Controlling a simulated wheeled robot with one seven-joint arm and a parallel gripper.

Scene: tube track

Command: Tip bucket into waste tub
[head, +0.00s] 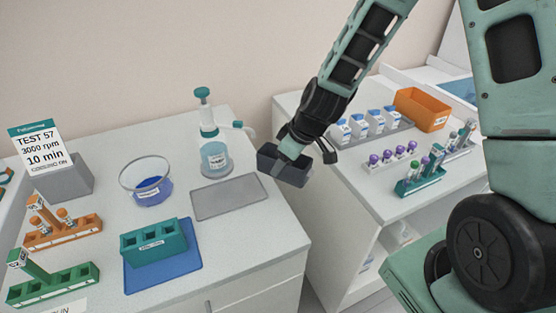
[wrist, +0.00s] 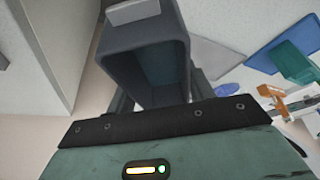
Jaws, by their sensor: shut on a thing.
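A dark grey rectangular bucket (head: 283,168) is held by my gripper (head: 295,150), which is shut on its wall. The bucket hangs over the gap between the two benches in the head view and looks slightly tilted. In the wrist view the bucket (wrist: 145,60) shows its open mouth and a dark inside; I cannot make out any contents. An orange open tub (head: 422,108) stands at the back of the right bench. A grey box (head: 65,178) stands at the back left, behind a sign. No label tells me which is the waste tub.
The left bench holds a glass bowl with blue liquid (head: 147,185), a pump bottle (head: 213,150), a bare grey mat (head: 230,197) and a teal rack (head: 155,243) on a blue mat. The right bench has bottles (head: 366,125) and tube racks (head: 420,175) near the tub.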

